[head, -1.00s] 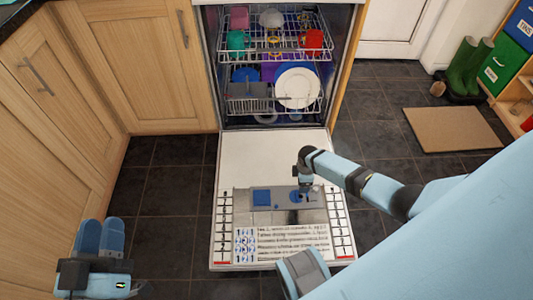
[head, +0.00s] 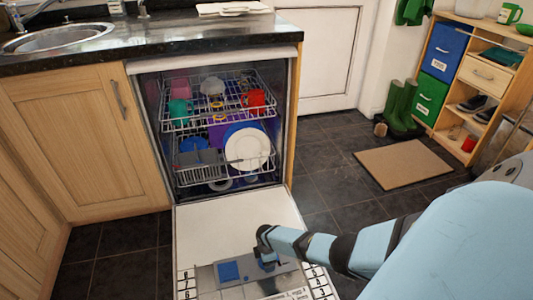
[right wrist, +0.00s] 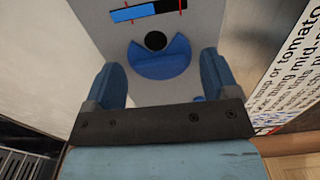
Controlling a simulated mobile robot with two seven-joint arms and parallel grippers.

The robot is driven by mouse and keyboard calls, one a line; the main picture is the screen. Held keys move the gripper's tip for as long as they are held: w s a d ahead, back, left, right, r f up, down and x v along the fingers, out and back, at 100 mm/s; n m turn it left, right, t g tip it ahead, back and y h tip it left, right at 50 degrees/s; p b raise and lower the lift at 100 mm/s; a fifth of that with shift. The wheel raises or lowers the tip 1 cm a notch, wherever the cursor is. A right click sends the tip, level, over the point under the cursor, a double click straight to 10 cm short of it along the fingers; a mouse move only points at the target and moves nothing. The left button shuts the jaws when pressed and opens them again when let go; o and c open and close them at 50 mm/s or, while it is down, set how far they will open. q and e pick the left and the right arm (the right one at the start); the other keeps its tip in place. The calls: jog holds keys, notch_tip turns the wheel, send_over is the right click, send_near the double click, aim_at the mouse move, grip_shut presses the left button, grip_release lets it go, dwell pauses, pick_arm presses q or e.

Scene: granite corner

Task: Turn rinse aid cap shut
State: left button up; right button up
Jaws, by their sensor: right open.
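The rinse aid cap (right wrist: 162,66) is a blue, partly round piece on the grey dispenser panel (right wrist: 185,92), with a black round spot at its upper edge. In the right wrist view it lies between the two blue fingers of my right gripper (right wrist: 160,75), with a gap on each side. That gripper is open. In the head view my right gripper (head: 267,262) is down at the dispenser on the lowered dishwasher door (head: 235,220) and hides the cap. A blue square lid (head: 228,272) sits just left of it. My left gripper is out of view.
The dishwasher's upper rack (head: 212,118) and lower rack (head: 190,178) hold dishes, among them a white plate (head: 247,148). A wooden cabinet (head: 85,140) stands left of the door. Dark floor is free at right, up to a brown mat (head: 405,164).

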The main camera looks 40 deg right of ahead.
jog(key=shift+f, duration=0.15)
jog(key=shift+c, duration=0.2)
jog(key=c, duration=0.9)
